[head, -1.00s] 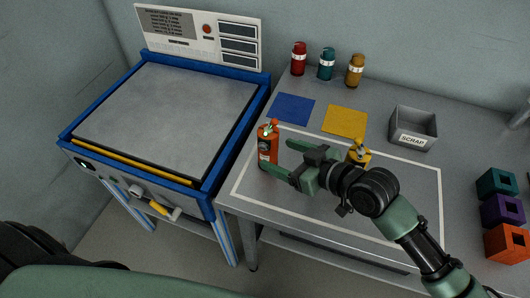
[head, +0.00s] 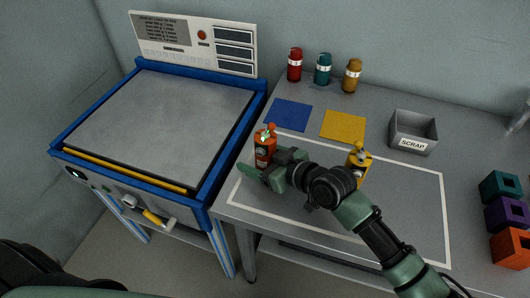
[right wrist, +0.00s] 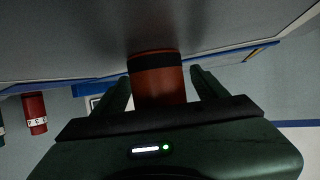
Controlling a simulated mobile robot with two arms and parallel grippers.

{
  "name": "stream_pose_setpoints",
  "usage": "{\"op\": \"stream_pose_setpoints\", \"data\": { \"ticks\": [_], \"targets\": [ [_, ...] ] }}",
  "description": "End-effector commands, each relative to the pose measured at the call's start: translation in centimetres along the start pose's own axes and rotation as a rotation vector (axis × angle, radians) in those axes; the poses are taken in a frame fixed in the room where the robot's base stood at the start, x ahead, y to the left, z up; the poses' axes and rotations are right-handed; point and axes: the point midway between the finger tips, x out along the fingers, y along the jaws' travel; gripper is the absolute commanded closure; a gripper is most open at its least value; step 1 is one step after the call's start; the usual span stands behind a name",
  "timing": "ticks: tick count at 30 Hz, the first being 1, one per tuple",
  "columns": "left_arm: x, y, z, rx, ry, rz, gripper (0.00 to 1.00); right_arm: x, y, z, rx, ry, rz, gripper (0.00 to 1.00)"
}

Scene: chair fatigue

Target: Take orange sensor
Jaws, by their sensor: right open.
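The orange sensor (head: 265,146) is an upright orange cylinder with a dark band. It stands at the left end of the white-outlined area on the grey table. My right gripper (head: 257,160) is open around it, and one finger shows in front of it. In the right wrist view the orange sensor (right wrist: 156,78) lies between the two open fingers (right wrist: 160,88), with a gap at each side. The sensor's lower part is partly hidden by the gripper in the head view. My left gripper is not in view.
A yellow sensor (head: 358,163) stands close behind my right arm. A blue mat (head: 291,114), a yellow mat (head: 344,125) and a grey SCRAP bin (head: 413,132) lie behind. Red (head: 295,65), teal (head: 323,69) and amber (head: 352,75) bottles stand at the wall. A blue-framed machine (head: 160,115) is left.

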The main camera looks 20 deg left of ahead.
Motion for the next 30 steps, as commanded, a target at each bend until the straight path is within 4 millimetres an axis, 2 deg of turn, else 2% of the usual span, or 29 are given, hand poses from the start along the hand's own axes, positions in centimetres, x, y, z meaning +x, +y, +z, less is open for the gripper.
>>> {"op": "stream_pose_setpoints", "data": {
  "ticks": [5,6,12,14,23,26,30],
  "targets": [
    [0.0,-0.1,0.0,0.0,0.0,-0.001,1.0,0.1,0.0,0.0,-0.001,0.0,0.0,0.28],
    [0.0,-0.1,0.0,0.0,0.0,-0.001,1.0,0.1,0.0,0.0,-0.001,0.0,0.0,0.3],
    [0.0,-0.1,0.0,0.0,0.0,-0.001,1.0,0.0,0.0,0.0,-0.001,0.001,0.0,0.86],
    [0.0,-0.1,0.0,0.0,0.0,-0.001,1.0,0.0,0.0,-0.1,-0.001,0.002,0.001,0.99],
    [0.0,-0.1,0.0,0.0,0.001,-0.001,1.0,-0.1,0.0,-0.4,-0.002,0.003,0.001,0.99],
    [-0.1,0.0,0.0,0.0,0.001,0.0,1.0,-0.4,0.1,-1.1,-0.003,0.005,0.001,0.99],
    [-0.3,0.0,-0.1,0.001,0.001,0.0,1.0,-1.1,0.1,-3.0,-0.004,0.006,0.001,0.99]
  ]
}}
